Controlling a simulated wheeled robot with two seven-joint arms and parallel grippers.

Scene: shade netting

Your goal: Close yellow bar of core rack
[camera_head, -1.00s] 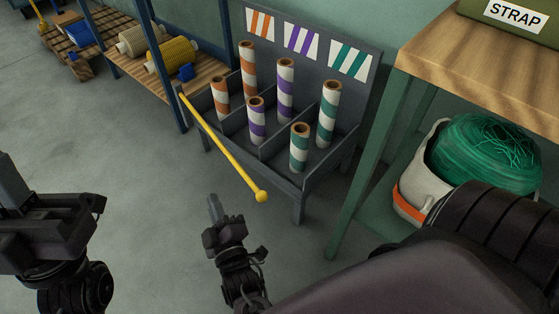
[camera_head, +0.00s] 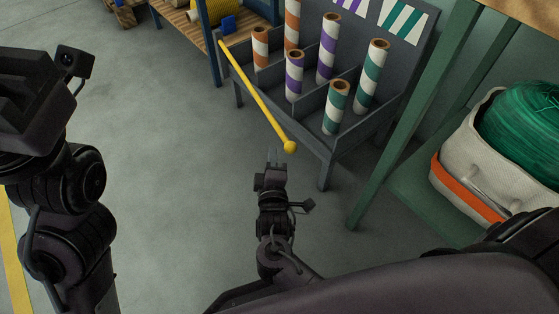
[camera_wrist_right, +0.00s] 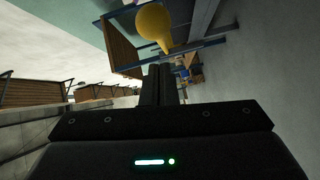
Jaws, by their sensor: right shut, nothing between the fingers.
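The core rack (camera_head: 338,151) is a dark grey stand with compartments holding upright striped tubes. Its yellow bar (camera_head: 256,97) runs from the rack's left front corner out and down toward me, ending in a round knob (camera_head: 290,147), and stands angled away from the rack front. My right gripper (camera_head: 275,156) is shut and empty, just below and left of the knob, apart from it. In the right wrist view the yellow knob (camera_wrist_right: 154,22) shows just beyond the shut fingers (camera_wrist_right: 160,84). My left gripper (camera_head: 30,95) is at the upper left; its fingertips are not clear.
A green-legged table (camera_head: 410,100) stands right of the rack, with a white bin (camera_head: 470,140) holding green netting (camera_head: 530,115) on its lower shelf. A wooden shelf (camera_head: 190,14) with spools is at the back left. The floor between my arms is clear.

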